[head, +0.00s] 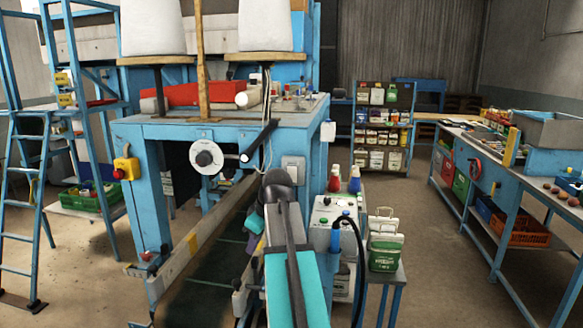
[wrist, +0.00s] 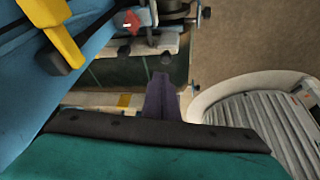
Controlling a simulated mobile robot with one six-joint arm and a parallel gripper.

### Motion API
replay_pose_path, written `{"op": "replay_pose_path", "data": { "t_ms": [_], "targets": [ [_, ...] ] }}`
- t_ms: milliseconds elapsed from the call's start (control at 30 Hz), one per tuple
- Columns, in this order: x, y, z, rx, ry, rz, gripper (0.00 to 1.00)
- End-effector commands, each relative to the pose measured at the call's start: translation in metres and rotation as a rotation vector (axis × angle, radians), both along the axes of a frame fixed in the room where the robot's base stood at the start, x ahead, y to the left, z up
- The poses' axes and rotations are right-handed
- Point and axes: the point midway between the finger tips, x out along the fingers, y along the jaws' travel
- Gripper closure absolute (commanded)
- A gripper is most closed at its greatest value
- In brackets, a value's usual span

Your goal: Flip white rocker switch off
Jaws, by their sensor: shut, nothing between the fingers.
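A pale switch plate (head: 293,168), which looks like the white rocker switch, is on the blue machine frame just right of the round white dial. Its rocker position is too small to tell. In the wrist view I cannot make out the switch. My gripper (wrist: 162,78) shows there as narrow purple fingers, closed together with nothing between them, pointing over the dark green belt. In the head view my arm stands in front of the machine, below the switch plate, and mostly hides the gripper.
The blue machine table (head: 150,131) carries the dial (head: 207,158) and a yellow box with a red button (head: 127,168). The wrist view shows a curved roller track (wrist: 262,120) at right. Open floor lies beyond.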

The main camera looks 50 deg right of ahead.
Motion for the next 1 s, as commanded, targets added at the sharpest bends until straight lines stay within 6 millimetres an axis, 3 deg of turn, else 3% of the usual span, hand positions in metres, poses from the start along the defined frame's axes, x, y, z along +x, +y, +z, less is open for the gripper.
{"op": "replay_pose_path", "data": {
  "t_ms": [33,300,700,833,1000],
  "targets": [
    [-0.005,-0.009,0.023,-0.017,-0.020,-0.002,1.00],
    [-0.039,-0.043,0.119,-0.105,-0.103,0.014,1.00],
    [-0.104,-0.069,0.253,-0.259,-0.198,0.039,1.00],
    [-0.121,-0.071,0.280,-0.297,-0.214,0.045,1.00],
    [-0.131,-0.071,0.297,-0.321,-0.224,0.052,1.00]
  ]
}}
